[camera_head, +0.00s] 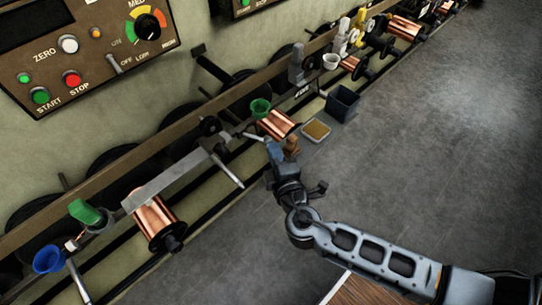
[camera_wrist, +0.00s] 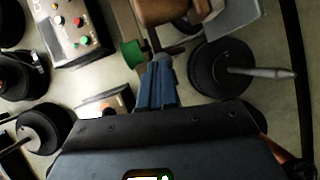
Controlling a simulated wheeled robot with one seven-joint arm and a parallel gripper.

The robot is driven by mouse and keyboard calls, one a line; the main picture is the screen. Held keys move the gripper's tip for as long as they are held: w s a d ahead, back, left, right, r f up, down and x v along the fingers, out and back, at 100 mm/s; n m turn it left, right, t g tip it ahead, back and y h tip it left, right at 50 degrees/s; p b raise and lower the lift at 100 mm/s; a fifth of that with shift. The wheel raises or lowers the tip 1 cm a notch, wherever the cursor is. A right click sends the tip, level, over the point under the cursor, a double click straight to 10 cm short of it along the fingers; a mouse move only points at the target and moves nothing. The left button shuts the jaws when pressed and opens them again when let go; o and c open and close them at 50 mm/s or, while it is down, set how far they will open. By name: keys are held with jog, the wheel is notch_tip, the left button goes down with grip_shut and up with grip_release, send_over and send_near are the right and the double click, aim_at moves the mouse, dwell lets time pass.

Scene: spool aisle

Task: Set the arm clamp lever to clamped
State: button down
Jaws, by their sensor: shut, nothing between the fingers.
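My gripper (camera_head: 274,153) is shut and empty, its blue fingers together, beside the near end of a copper spool (camera_head: 277,124) on the rail. In the wrist view the shut fingers (camera_wrist: 158,75) point up the picture, close to a green cup (camera_wrist: 132,53); I cannot tell whether they touch anything. The green cup also shows above the spool in the head view (camera_head: 260,108). A lever with a pale grey handle (camera_head: 228,171) slants down from a black hub left of my gripper. A short pale rod (camera_head: 254,137) lies nearer the fingers. I cannot tell which is the arm clamp lever, nor its setting.
A control panel (camera_head: 88,48) with buttons and a dial is on the wall. A dark bin (camera_head: 342,103) and a shallow tray (camera_head: 317,130) stand beyond my gripper. The floor at right is clear.

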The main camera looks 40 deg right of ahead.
jog(key=shift+d, duration=0.1)
dwell(0.5)
jog(key=v, duration=0.8)
jog(key=shift+w, duration=0.1)
dwell(0.3)
jog(key=shift+d, duration=0.1)
